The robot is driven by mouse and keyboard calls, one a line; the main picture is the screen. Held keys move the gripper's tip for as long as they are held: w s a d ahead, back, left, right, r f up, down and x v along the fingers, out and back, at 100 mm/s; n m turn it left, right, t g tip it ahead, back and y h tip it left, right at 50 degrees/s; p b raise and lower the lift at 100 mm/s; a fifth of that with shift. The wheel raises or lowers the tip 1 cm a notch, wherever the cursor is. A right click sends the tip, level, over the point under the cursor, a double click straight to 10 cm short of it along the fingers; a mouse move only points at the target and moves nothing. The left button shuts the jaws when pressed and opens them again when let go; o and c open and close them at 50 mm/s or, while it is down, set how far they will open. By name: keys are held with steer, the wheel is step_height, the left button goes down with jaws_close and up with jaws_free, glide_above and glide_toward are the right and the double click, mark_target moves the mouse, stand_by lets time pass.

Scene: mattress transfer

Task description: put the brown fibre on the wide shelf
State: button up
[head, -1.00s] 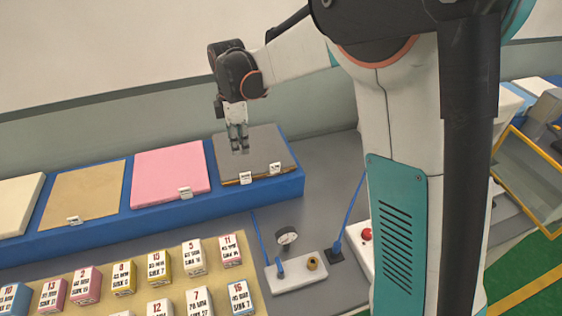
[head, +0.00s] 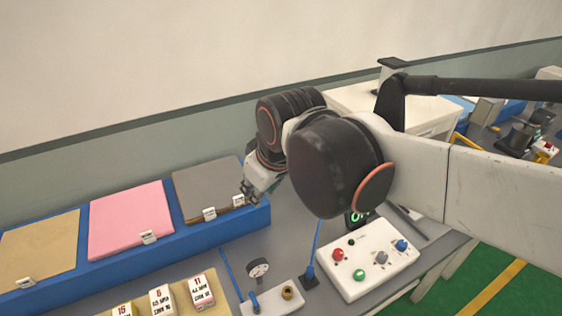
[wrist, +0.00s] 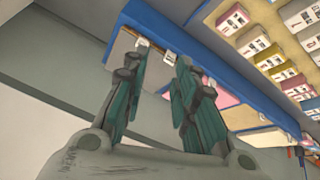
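A tan-brown sheet (head: 45,240) lies at the left on the blue rack (head: 180,243). A grey pad (head: 205,187) at the rack's right end shows a thin brown edge along its front. I cannot tell which of these is the brown fibre. My gripper (head: 250,192) is by the right side of the grey pad in the head view, partly hidden by my arm. Which surface is the wide shelf is not clear.
A pink pad (head: 130,218) lies between the tan and grey ones. A white button box (head: 365,262), a gauge (head: 258,268) and small labelled boxes (head: 202,290) stand in front. A white cabinet (head: 430,112) is at the back right.

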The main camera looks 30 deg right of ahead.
steer(key=s+d+f+m+t, duration=0.1)
steer(key=s+f+m, duration=0.1)
steer(key=s+m, duration=0.2)
steer(key=shift+s+d+t, duration=0.3)
steer(key=shift+s+d, duration=0.05)
steer(key=shift+s, duration=0.55)
steer(key=shift+f, duration=0.1)
step_height(320, 180, down, 10)
steer(key=b, duration=1)
